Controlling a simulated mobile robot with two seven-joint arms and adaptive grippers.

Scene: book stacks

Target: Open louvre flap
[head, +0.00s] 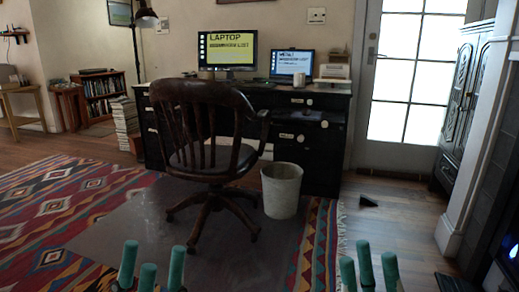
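No louvre flap can be made out in the head view. My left gripper (153,264) shows at the bottom edge as teal fingers pointing up, standing apart with nothing between them. My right gripper (370,264) shows at the bottom edge, right of centre, its teal fingers also apart and empty. Both are in front of the rug area, well short of the desk. The lower parts of both grippers are cut off by the picture edge.
A wooden swivel chair (203,125) and a pale bin (282,190) stand before a dark desk (322,150) with two screens. A glazed door (403,75) is behind at right. A dark cabinet (466,95) stands far right. Floor right of the bin is mostly clear.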

